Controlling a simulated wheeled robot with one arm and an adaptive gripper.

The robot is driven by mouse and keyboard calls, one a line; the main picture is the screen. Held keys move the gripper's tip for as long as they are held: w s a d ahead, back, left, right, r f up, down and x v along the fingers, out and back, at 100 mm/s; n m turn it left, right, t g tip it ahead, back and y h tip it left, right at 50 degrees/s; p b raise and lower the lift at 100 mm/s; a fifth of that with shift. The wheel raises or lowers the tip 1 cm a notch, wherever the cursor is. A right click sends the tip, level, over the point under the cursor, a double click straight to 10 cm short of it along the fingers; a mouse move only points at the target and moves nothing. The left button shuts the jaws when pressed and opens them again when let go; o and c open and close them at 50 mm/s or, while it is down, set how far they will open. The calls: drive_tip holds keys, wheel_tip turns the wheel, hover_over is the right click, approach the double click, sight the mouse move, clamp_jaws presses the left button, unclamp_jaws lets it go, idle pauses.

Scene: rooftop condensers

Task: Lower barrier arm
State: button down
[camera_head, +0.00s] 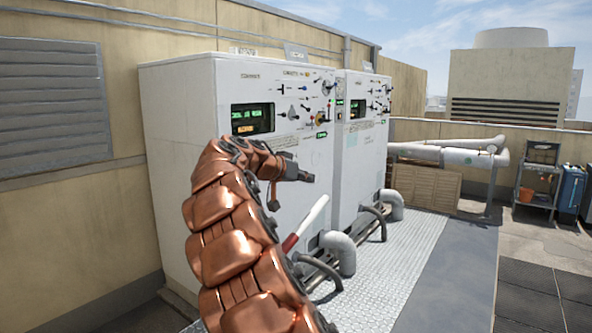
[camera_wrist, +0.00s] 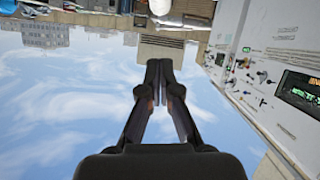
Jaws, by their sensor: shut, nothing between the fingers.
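A white bar with a red lower part, which looks like the barrier arm (camera_head: 312,215), slants up to the right in front of the nearer white cabinet. Its lower end is hidden behind my copper-coloured arm. My gripper (camera_head: 308,177) is shut and empty, above the bar's upper end in the head view and apart from it. In the wrist view the shut fingers (camera_wrist: 158,68) point toward the far pipes and wall, and the bar does not show there.
Two white cabinets, the nearer (camera_head: 175,120) and the farther (camera_head: 368,145), carry knobs, levers and green displays. Grey pipes (camera_head: 340,250) bend at their feet. A metal walkway (camera_head: 425,240) runs clear to the right. A shelf cart (camera_head: 537,178) stands farther back.

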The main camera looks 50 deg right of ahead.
drive_tip(key=shift+s+d+f+p, duration=0.2)
drive_tip(key=shift+d+f, duration=0.2)
drive_tip(key=shift+f, duration=0.25)
drive_tip(key=shift+s+d+f+p, duration=0.1)
drive_tip(key=shift+d+f+p, duration=0.2)
drive_tip(key=shift+f, duration=0.35)
drive_tip(key=shift+s+d+f+p, duration=0.15)
drive_tip(key=shift+d+f, duration=0.3)
drive_tip(key=shift+f, duration=0.2)
